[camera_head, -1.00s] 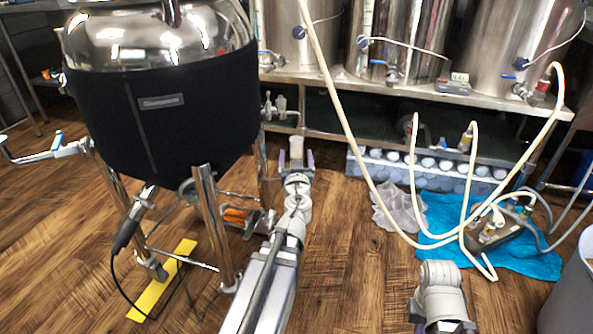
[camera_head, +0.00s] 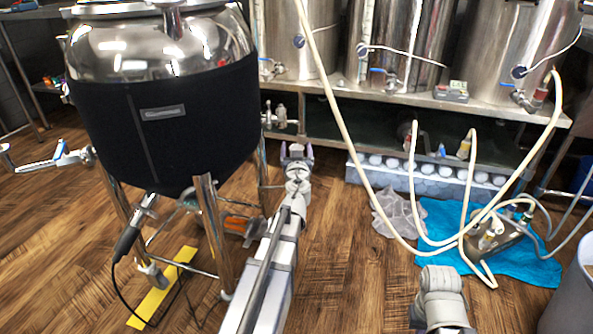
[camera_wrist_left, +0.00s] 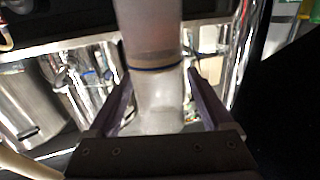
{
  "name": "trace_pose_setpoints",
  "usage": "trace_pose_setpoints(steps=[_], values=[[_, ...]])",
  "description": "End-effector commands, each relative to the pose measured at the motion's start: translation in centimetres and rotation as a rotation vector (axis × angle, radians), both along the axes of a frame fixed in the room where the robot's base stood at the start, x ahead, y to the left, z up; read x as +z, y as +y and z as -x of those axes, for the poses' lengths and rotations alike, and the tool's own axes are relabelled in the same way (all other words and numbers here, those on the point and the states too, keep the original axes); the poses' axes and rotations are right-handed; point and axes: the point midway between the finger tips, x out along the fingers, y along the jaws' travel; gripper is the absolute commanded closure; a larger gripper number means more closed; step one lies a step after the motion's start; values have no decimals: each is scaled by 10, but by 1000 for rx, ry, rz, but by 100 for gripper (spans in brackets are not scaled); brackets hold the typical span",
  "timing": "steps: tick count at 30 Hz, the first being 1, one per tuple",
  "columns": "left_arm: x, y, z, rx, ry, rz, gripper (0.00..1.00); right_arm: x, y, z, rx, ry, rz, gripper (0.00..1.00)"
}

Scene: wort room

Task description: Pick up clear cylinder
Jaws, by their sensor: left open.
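The clear cylinder (camera_wrist_left: 150,40) fills the middle of the left wrist view, running down from the top edge. My left gripper (camera_wrist_left: 158,95) is open, with one purple-grey finger on each side of the cylinder. Gaps show between the fingers and the cylinder. In the head view my left gripper (camera_head: 297,153) is near the low shelf, with a small pale shape between its fingers. My right arm shows at the bottom right, but its fingers are out of sight.
A kettle in a black jacket (camera_head: 170,135) on metal legs stands left of my left arm. Steel tanks (camera_head: 400,45) stand on a bench behind. Cream hoses run to a pump on a blue towel (camera_head: 450,215). A bin (camera_head: 575,290) is at the right edge.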

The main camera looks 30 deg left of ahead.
Motion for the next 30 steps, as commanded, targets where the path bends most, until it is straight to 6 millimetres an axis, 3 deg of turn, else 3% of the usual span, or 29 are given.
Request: trace_pose_setpoints(steps=[5, 27, 30], values=[[0, 0, 1, 0, 0, 0, 16, 0, 0, 0, 0, 0, 0, 100], [0, 0, 1, 0, 0, 0, 99, 0, 0, 0, 0, 0, 0, 100], [0, 0, 1, 0, 0, 0, 100, 0, 0, 0, 0, 0, 0, 100]])
